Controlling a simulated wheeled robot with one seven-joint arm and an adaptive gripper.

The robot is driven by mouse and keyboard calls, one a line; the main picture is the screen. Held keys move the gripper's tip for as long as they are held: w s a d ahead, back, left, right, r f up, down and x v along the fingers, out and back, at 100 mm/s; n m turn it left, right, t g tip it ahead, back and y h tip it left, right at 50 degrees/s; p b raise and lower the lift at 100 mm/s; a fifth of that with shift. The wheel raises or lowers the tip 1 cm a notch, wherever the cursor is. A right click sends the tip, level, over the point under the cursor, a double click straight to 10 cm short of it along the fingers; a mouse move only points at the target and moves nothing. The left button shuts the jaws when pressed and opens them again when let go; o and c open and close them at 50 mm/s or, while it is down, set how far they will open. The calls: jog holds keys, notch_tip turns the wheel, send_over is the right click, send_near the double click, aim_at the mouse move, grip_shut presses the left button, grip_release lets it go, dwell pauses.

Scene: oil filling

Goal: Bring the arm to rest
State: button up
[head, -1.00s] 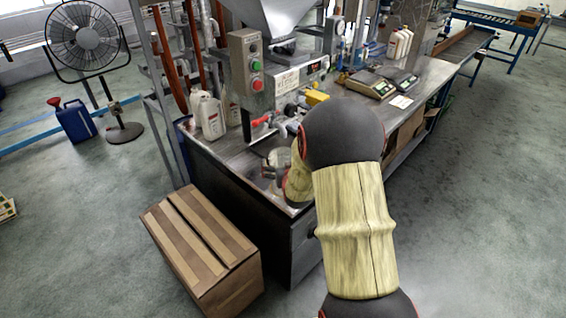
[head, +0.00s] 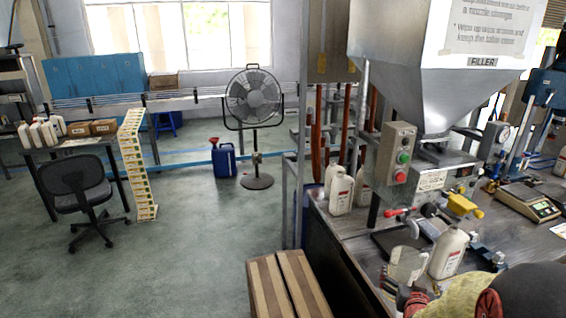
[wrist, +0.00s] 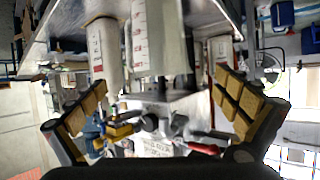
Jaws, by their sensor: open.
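My gripper (wrist: 161,80) is open in the wrist view, its two padded fingers wide apart with nothing held between them. A clear measuring jug (wrist: 154,40) with red marks and a white bottle (wrist: 103,52) show beyond the fingers, in a picture that looks upside down. In the head view the jug (head: 406,266) and the bottle (head: 448,253) stand on the metal bench (head: 350,232) beneath the filler (head: 432,75). My arm enters at the lower right corner, close to the jug; whether they touch cannot be told.
A control box (head: 396,152) and a red-handled valve (head: 397,212) stand beside the filler. White bottles (head: 341,192) and scales (head: 527,201) are on the bench. A cardboard box (head: 285,284) stands before it. Open floor lies left, with a fan (head: 254,97) and chair (head: 75,188).

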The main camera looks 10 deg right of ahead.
jog(key=s+a+f+g+y, duration=0.35)
jog(key=s+f, duration=0.25)
jog(key=f, duration=0.2)
jog(key=s+a+g, duration=0.3)
jog(key=s+a, duration=0.1)
jog(key=a, duration=0.1)
jog(key=s+a+r+n+y, duration=0.2)
jog(key=s+a+r, duration=0.3)
jog(key=a+r, duration=0.6)
jog(key=s+a+r+n+y, duration=0.1)
jog(key=s+a+r+n, duration=0.4)
jog(key=a+r, duration=0.6)
jog(key=shift+s+a+r+t+y, duration=0.25)
jog(key=shift+s+t+y, duration=0.1)
jog(key=shift+s, duration=0.45)
